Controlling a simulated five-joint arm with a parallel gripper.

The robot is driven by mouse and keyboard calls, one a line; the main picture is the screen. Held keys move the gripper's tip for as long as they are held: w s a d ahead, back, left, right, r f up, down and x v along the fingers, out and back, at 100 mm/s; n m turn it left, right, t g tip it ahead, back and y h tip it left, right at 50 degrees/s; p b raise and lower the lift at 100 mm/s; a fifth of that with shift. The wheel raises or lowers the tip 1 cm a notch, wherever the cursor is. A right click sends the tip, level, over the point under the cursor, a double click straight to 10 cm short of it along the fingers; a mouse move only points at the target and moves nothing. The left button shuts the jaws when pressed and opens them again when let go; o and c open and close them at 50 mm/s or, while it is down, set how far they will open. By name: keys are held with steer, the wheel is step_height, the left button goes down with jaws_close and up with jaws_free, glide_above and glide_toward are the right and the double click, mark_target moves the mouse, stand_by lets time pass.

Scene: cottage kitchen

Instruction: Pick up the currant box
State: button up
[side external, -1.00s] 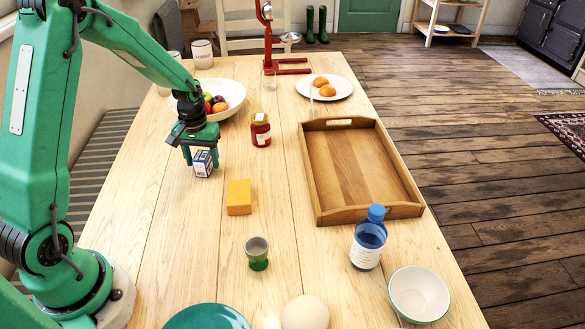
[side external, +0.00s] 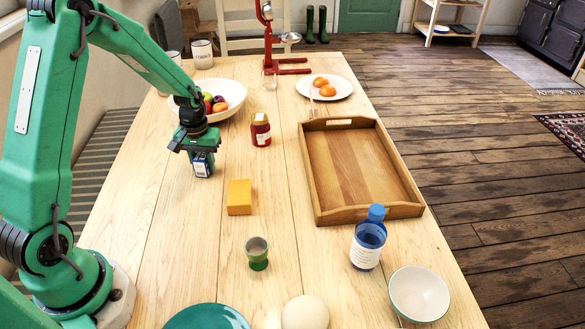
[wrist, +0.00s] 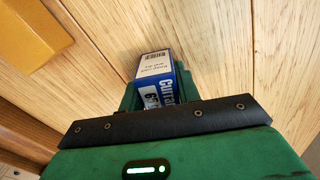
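The currant box (side external: 202,166) is a small blue and white carton standing on the table, left of the yellow block. My gripper (side external: 200,160) is over it from above, and its fingers hide the box's upper part in the side view. In the wrist view the box (wrist: 155,70) sits between the two green fingers of my gripper (wrist: 156,85), with a finger close against each side. I see no clear gap, so the gripper looks shut on it. The box's base appears to be at table level.
A yellow block (side external: 239,197) lies nearby, also in the wrist view (wrist: 30,35). A red-labelled jar (side external: 261,130) and a fruit bowl (side external: 232,91) stand behind. A wooden tray (side external: 411,211), green cup (side external: 257,254) and blue bottle (side external: 367,240) are further right and front.

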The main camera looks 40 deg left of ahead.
mark_target(201, 155)
steer(key=shift+r, duration=0.1)
steer(key=shift+r, duration=0.8)
step_height(201, 155, up, 2)
steer(key=shift+r, duration=0.25)
steer(key=s+d+r, duration=0.2)
steer(key=d+r, duration=0.4)
steer(key=d, duration=0.5)
steer(key=shift+s+d+r, duration=0.2)
steer(key=shift+s+r, duration=0.1)
steer(key=shift+r, duration=0.05)
steer(key=shift+d, duration=0.1)
